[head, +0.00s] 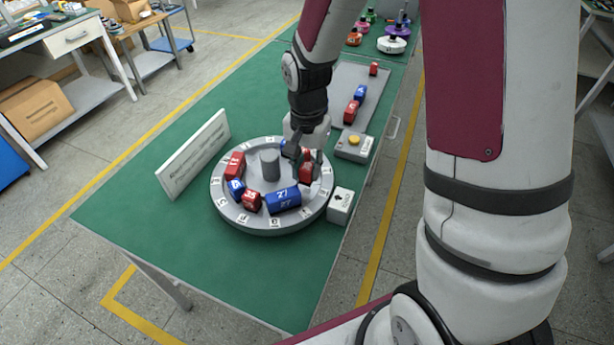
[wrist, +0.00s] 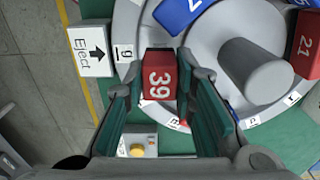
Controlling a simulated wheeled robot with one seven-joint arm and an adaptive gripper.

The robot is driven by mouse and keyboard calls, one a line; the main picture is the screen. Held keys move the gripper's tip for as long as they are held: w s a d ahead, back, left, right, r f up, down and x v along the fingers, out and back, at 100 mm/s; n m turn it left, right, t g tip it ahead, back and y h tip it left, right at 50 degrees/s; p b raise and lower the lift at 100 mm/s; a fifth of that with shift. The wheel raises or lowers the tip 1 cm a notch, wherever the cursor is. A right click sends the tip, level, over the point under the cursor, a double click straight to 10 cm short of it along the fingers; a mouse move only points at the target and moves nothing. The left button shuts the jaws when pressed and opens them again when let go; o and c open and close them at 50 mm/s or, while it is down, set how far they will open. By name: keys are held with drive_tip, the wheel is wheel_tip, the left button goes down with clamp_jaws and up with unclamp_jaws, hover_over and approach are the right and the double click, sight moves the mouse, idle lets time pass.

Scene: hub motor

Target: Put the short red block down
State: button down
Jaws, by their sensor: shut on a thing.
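My gripper (head: 303,160) is shut on a short red block (head: 306,174) at the right side of the round grey turntable (head: 248,226). In the wrist view the block (wrist: 159,78) shows the number 39 and sits between my two fingers, over the numbered outer ring near a label reading 9. I cannot tell whether its underside touches the ring. The turntable has a grey central post (head: 269,163). A blue block marked 27 (head: 283,201), a red block (head: 252,201), a small blue block (head: 236,188) and a longer red block (head: 235,164) stand around it.
A white Eject box (head: 341,206) and a box with a yellow button (head: 354,146) stand right of the turntable. A white sign (head: 193,154) stands at left. A grey tray (head: 345,79) behind holds several blocks. The green table's front (head: 200,250) is clear.

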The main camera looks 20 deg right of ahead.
sight(307, 178)
drive_tip(key=shift+f, duration=1.75)
drive_tip(key=shift+f, duration=0.15)
drive_tip(key=c, duration=1.3)
unclamp_jaws()
